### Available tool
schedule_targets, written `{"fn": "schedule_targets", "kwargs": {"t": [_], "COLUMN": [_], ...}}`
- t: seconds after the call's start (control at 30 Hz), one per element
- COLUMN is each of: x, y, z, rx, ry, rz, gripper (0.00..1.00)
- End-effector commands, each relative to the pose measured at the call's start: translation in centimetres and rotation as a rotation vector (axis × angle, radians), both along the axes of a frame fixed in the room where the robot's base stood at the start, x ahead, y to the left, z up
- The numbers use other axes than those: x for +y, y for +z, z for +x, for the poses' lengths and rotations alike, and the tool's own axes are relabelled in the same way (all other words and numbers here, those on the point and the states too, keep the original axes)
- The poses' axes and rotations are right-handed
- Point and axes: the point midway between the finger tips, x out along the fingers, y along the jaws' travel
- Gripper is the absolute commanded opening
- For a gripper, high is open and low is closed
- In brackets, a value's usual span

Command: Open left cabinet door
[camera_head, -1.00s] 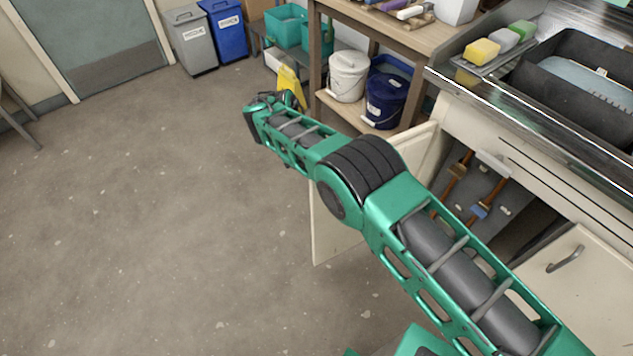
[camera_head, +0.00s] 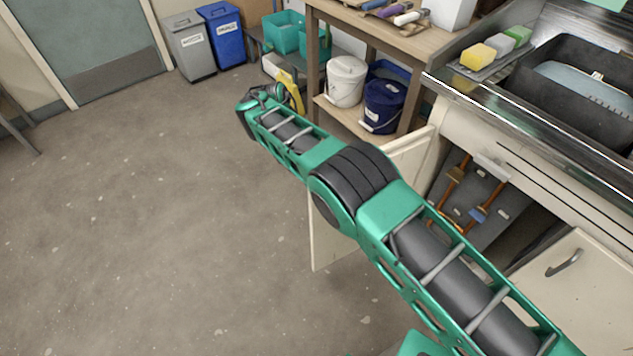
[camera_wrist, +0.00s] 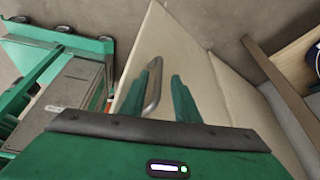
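The left cabinet door (camera_head: 328,240) is cream and stands swung wide open from the sink cabinet in the head view, partly hidden behind my arm. In the wrist view the door (camera_wrist: 205,75) fills the middle, with its grey bar handle (camera_wrist: 154,84). My gripper (camera_wrist: 157,95) has its two green fingers apart. The handle shows between them, closer to the left finger; I cannot tell whether they touch. The gripper's fingers are not visible in the head view.
The right cabinet door (camera_head: 590,285) is closed. A wooden shelf (camera_head: 410,35) with a white bucket (camera_head: 346,82) and blue bucket (camera_head: 384,106) stands beyond the door. The floor at left is clear.

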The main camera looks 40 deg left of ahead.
Motion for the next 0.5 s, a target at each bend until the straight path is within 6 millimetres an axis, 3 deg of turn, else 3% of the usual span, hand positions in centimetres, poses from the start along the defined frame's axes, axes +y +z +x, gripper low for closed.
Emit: {"fn": "schedule_targets", "kwargs": {"t": [0.23, 0.5], "x": [1.9, 2.7], "y": [4.4, 6.3], "z": [-0.2, -0.3], "rx": [-0.002, 0.000], "ry": [0.003, 0.000], "rz": [-0.001, -0.002], "gripper": [0.29, 0.29]}}
